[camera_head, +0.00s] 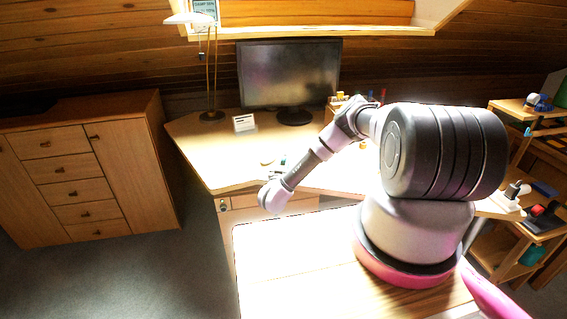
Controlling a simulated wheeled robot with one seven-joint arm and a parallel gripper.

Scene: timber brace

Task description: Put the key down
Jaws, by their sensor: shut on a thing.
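My gripper (270,197) is at the end of my arm, low in front of the desk's front edge and near the drawer front. Its fingers are small and mostly hidden by my wrist. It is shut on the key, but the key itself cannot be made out. The desk (218,160) has a light wooden top. A small dark and pale spot, perhaps a lock or handle, shows on the drawer front (245,201) left of my gripper.
A monitor (290,75), a lamp (211,75) and a small white card (244,123) stand on the desk. A small rounded item (267,161) lies near the front edge. A drawer cabinet (75,170) stands at left, shelves (530,215) at right. The desk's left part is mostly clear.

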